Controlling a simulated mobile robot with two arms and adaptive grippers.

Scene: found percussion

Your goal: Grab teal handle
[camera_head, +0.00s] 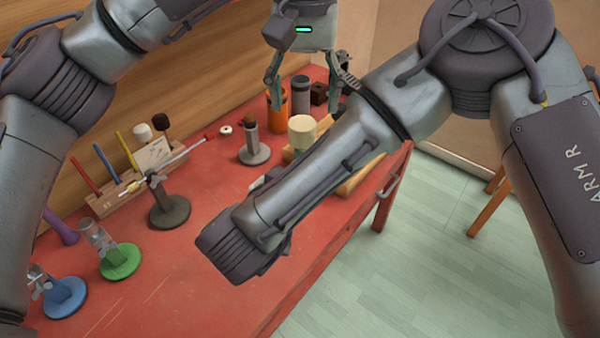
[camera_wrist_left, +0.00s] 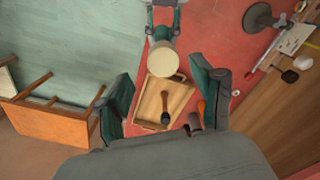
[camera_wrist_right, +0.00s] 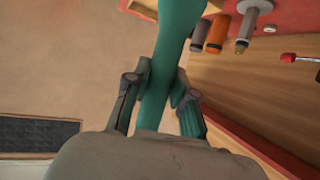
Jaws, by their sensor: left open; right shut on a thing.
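The teal handle (camera_wrist_right: 160,85) runs between the fingers of my right gripper (camera_wrist_right: 161,95) in the right wrist view. This gripper is shut on it. A cream cylinder (camera_head: 302,130) shows just past my right forearm, and the left wrist view shows its round top (camera_wrist_left: 163,60) in front of my right gripper.
The wooden tray (camera_wrist_left: 141,108) holds a dark-headed beater (camera_wrist_left: 166,115). An orange cup (camera_head: 278,112) and a grey cup (camera_head: 300,97) stand near my left gripper. Several stands, including a green one (camera_head: 120,262), occupy the left side. The red table (camera_head: 150,295) is clear in front.

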